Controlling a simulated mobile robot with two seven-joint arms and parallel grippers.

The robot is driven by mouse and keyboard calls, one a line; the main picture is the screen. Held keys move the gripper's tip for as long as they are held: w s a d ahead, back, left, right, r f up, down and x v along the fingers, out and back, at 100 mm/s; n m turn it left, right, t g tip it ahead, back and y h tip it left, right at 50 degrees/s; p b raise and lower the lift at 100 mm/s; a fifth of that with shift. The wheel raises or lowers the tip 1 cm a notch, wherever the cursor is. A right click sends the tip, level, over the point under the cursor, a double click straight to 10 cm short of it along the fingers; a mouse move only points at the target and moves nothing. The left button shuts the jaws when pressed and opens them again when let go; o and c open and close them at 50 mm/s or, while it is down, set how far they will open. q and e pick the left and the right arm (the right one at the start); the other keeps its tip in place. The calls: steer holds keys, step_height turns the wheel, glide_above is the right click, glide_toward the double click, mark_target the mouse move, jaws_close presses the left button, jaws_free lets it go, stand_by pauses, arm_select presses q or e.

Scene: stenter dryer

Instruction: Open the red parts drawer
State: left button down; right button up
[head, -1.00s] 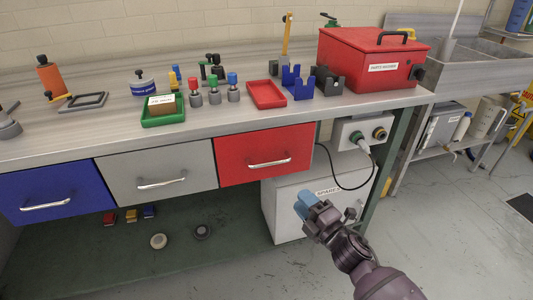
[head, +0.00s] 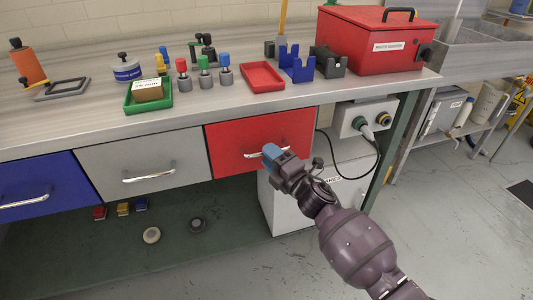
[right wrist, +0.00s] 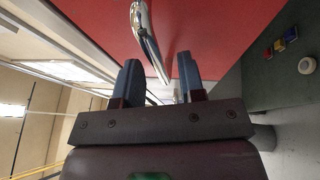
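The red parts drawer (head: 235,136) is the right one of three drawers under the workbench, and its front looks flush with the grey one. Its silver bar handle (head: 253,154) is partly hidden by my right gripper (head: 271,153) in the head view. In the right wrist view my right gripper (right wrist: 160,78) is open, with its two blue-tipped fingers apart and pointing at the red front (right wrist: 225,35). The handle (right wrist: 146,35) runs down toward the gap between the fingertips. I cannot tell whether either finger touches it. My left gripper is not in view.
A grey drawer (head: 142,164) and a blue drawer (head: 35,185) are to the left. A white cabinet (head: 285,205) and a socket box (head: 352,115) with a cable are below right. The bench top holds a red tray (head: 262,77) and a red box (head: 365,45).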

steer(key=shift+x, duration=0.9)
steer(key=shift+c, duration=0.5)
jaws_close()
